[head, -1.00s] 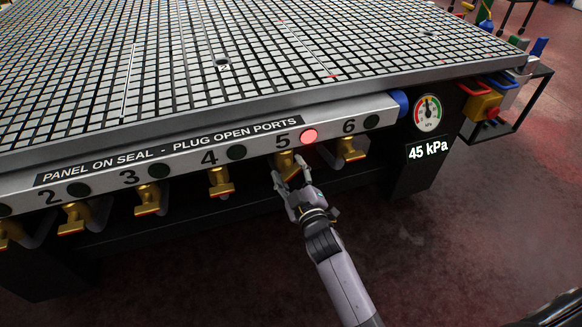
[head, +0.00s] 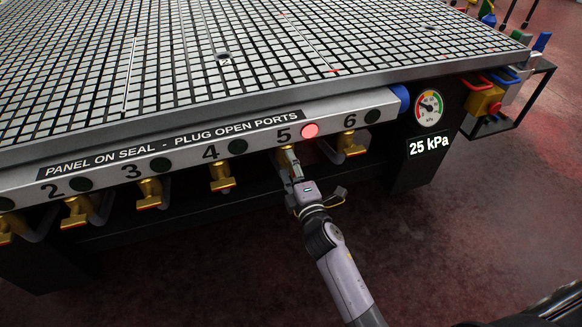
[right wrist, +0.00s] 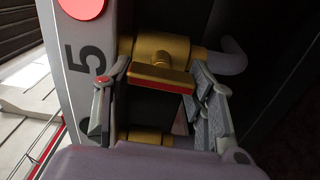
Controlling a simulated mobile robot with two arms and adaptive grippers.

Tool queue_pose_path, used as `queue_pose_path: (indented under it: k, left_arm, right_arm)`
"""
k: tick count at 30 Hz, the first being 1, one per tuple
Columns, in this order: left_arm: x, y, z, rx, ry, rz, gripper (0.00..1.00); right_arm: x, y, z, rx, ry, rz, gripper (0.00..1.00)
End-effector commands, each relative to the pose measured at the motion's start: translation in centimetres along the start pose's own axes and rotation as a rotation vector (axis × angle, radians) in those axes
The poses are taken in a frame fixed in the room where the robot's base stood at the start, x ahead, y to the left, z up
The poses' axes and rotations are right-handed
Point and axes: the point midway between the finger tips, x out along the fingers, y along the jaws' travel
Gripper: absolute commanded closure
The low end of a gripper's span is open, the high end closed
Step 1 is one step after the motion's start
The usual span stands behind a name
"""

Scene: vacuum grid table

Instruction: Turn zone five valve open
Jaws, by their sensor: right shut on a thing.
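The zone five valve (head: 287,158) is brass and sits under the number 5 on the panel (head: 330,118), beside a lit red lamp (head: 310,130). In the right wrist view its yellow handle (right wrist: 158,76) with a red edge lies between the two fingers. My right gripper (head: 292,172) is shut on this handle from below and in front; it also shows in the right wrist view (right wrist: 160,100). In the head view the gripper partly hides the handle. My left gripper is not in view.
Other brass valves, such as valve four (head: 221,178) and valve six (head: 351,145), hang on either side under dark lamps. A gauge (head: 430,108) stands above a display (head: 429,146) reading 25 kPa. The gridded table (head: 200,70) is mostly bare. The floor in front is free.

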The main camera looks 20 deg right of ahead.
Motion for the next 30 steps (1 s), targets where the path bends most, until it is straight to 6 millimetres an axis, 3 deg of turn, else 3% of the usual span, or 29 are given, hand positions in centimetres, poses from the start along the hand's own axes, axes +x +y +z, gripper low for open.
queue_pose_path:
  k: [20,21,30]
  left_arm:
    - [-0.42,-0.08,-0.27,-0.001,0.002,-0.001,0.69]
    - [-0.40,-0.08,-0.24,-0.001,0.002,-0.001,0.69]
    - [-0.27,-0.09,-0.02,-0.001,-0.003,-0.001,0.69]
  right_arm:
    - [0.01,-0.02,-0.07,-0.070,0.002,0.000,0.77]
    - [0.01,-0.02,-0.07,-0.070,0.002,0.000,0.48]
    - [0.01,-0.03,-0.02,-0.067,0.001,0.000,0.28]
